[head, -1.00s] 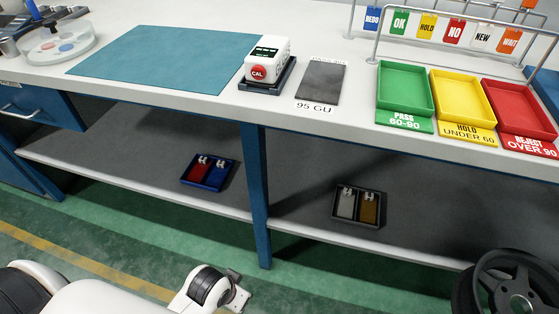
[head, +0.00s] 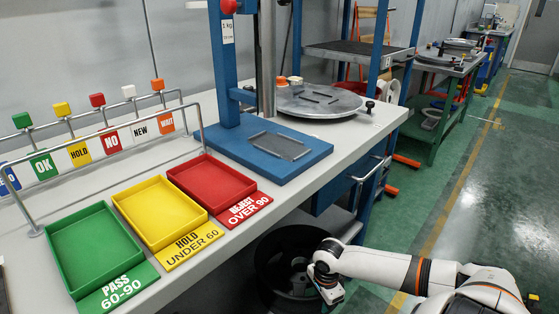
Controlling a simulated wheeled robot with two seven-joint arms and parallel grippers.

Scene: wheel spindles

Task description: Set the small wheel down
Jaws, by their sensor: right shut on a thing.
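The small wheel (head: 265,262) is black with a deep rim and spokes. It is in the lower middle of the head view, just off the front edge of the bench. My right gripper (head: 328,284) is shut on the wheel at its right side, and the arm reaches in from the lower right. The fingertips are small and partly dark against the wheel. The wheel's lower part is in shadow, and I see no surface directly under it. My left gripper is not in view.
The bench holds green (head: 95,250), yellow (head: 160,212) and red (head: 211,182) trays. A blue press base (head: 265,150) and a round grey plate (head: 320,102) stand behind them. Green floor (head: 440,200) is open to the right, with another workbench (head: 440,65) beyond.

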